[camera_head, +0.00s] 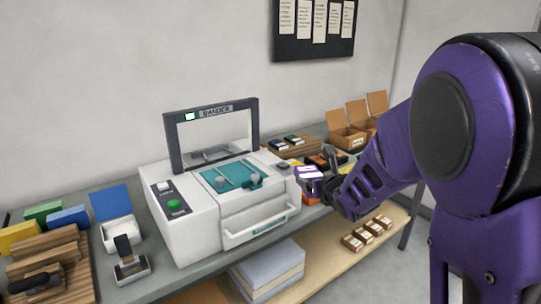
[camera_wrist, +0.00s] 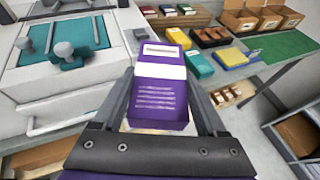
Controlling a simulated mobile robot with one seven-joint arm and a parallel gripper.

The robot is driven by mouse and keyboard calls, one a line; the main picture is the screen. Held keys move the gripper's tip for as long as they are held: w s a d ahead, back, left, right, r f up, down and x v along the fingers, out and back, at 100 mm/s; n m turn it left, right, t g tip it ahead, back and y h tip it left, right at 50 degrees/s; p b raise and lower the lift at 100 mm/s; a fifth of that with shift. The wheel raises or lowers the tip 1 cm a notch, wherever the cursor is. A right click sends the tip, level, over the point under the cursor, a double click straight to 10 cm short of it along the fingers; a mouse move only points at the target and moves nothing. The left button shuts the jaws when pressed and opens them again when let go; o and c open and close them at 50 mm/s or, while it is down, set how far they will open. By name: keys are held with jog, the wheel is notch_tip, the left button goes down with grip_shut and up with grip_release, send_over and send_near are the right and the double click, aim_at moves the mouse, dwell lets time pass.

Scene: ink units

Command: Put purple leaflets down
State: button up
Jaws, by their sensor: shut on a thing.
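The purple leaflets (camera_wrist: 160,103), a small block with a white band and pale printed lines, sit between the two fingers of my gripper (camera_wrist: 160,88) in the wrist view. My gripper is shut on them. In the head view, the purple leaflets (camera_head: 309,172) show just right of the white machine, at the end of my gripper (camera_head: 328,182). They appear held above the bench (camera_head: 86,265). The fingers and the leaflets hide the surface directly below, so I cannot tell the gap.
The white machine (camera_head: 178,220) with a teal bed stands close on the left. A green mat (camera_wrist: 283,45) looks bare. Open cardboard boxes (camera_wrist: 240,20) stand at the back.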

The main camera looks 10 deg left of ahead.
jog(key=s+d+f+m+h, duration=0.1)
jog(key=d+f, duration=0.3)
jog(key=d, duration=0.5)
jog(key=s+d+f+m+t+h, duration=0.1)
jog(key=d+f+m+h, duration=0.3)
jog(key=d, duration=0.6)
jog(key=shift+d+f+h, duration=0.2)
jog(key=shift+f+h, duration=0.1)
jog(key=shift+f, duration=0.25)
jog(key=shift+w, duration=0.1)
